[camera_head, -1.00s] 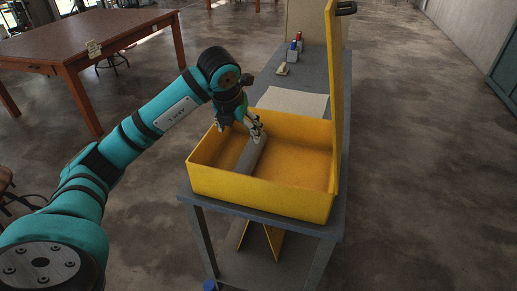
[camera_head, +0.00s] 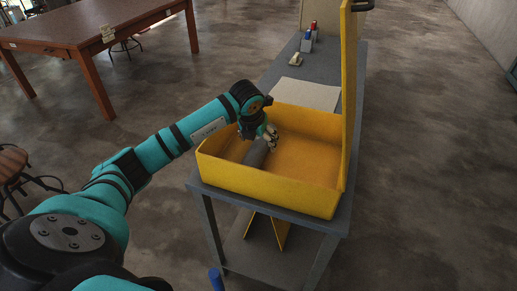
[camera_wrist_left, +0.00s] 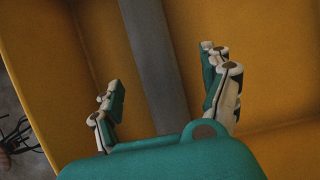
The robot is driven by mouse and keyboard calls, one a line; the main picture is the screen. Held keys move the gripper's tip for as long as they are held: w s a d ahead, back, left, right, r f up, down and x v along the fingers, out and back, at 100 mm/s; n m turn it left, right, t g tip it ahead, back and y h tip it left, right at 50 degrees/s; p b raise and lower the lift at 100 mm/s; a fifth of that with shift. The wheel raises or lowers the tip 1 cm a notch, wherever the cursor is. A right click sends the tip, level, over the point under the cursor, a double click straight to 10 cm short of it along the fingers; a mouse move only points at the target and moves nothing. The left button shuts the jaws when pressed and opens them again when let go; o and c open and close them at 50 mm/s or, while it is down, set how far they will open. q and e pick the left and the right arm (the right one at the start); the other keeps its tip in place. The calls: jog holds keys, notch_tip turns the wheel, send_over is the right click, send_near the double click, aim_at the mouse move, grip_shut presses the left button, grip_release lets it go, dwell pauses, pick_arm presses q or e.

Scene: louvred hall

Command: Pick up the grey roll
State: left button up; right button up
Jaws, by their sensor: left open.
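The grey roll (camera_head: 257,152) lies in the open yellow case (camera_head: 270,185), near its left side. In the left wrist view the roll (camera_wrist_left: 152,50) runs lengthwise between the two fingers. My left gripper (camera_head: 270,137) is inside the case at the far part of the roll. In the left wrist view its fingers (camera_wrist_left: 163,88) are spread, with a gap to the roll on both sides. The gripper hides part of the roll in the head view. My right gripper is not in view.
The case stands on a grey table (camera_head: 342,175), its tall lid (camera_head: 349,90) upright at the right. Behind it lie a pale sheet (camera_head: 303,95), a small pale object (camera_head: 295,60) and small bottles (camera_head: 308,40). A brown table (camera_head: 75,30) stands far left.

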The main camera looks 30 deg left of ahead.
aim_at(258, 145)
pick_arm(q)
jog(key=shift+a+p+x, duration=0.15)
jog(key=shift+p+x, duration=0.2)
jog(key=shift+x, duration=1)
jog(key=shift+a+p+x, duration=0.1)
jog(key=shift+p+x, duration=0.2)
jog(key=shift+x, duration=1.05)
jog(key=shift+s, duration=0.2)
jog(key=c, duration=1.3)
